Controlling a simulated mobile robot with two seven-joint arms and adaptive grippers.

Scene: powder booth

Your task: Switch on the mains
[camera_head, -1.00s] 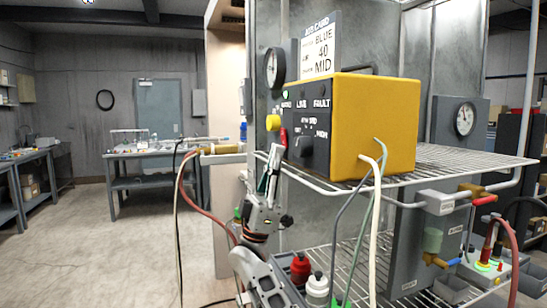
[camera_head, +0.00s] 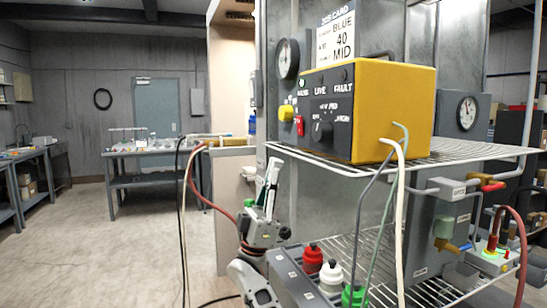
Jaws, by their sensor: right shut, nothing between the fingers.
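A yellow control box (camera_head: 395,105) with a dark front panel stands on the upper wire shelf. My left gripper is not in view.
The wire shelf's front edge (camera_head: 330,168) lies close right of my right gripper. A grey hose and a white cable (camera_head: 400,200) hang before the shelf. Red, white and green-capped bottles stand below. A job card (camera_head: 337,38) reads BLUE 40 MID. Open floor lies left.

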